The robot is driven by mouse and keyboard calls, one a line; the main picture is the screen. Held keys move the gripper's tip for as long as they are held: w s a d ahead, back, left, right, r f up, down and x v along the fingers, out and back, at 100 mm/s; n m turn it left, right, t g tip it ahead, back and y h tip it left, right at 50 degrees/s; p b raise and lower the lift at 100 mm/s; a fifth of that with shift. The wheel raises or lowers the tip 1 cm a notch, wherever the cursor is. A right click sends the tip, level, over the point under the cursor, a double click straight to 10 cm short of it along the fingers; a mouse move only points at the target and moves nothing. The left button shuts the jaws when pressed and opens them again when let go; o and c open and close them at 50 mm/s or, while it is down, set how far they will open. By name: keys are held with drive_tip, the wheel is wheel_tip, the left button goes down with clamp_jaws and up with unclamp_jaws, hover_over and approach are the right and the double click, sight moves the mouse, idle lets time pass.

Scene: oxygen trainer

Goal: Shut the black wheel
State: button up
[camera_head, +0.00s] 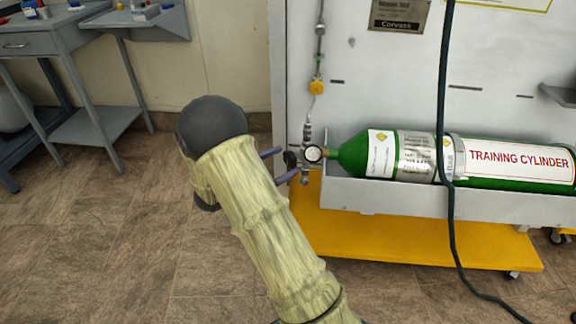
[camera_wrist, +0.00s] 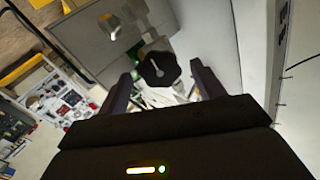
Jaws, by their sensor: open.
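The black wheel (camera_wrist: 158,69) is a small lobed knob with a pale mark on its face. In the wrist view it lies between and slightly beyond my two fingertips. In the head view the wheel (camera_head: 290,158) is a small dark shape left of the round gauge (camera_head: 314,153), at the neck of the green cylinder (camera_head: 350,154). My gripper (camera_head: 281,163) is open, with its purple fingers pointing at the wheel, one above and one below. The gripper (camera_wrist: 165,80) also shows in the wrist view, with a finger on each side of the wheel. Whether either finger touches it, I cannot tell.
The cylinder lies in a grey trough (camera_head: 390,198) on a white panel, above a yellow base (camera_head: 400,240). A dark hose (camera_head: 446,100) hangs in front. A yellow fitting (camera_head: 317,87) sits on the line above. A grey desk (camera_head: 60,45) stands far left. The floor at left is clear.

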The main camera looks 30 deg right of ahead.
drive_tip(key=shift+w+d, duration=0.2)
drive_tip(key=shift+d, duration=0.95)
drive_tip(key=shift+c, duration=0.2)
drive_tip(key=c, duration=0.9)
drive_tip(key=shift+c, duration=0.2)
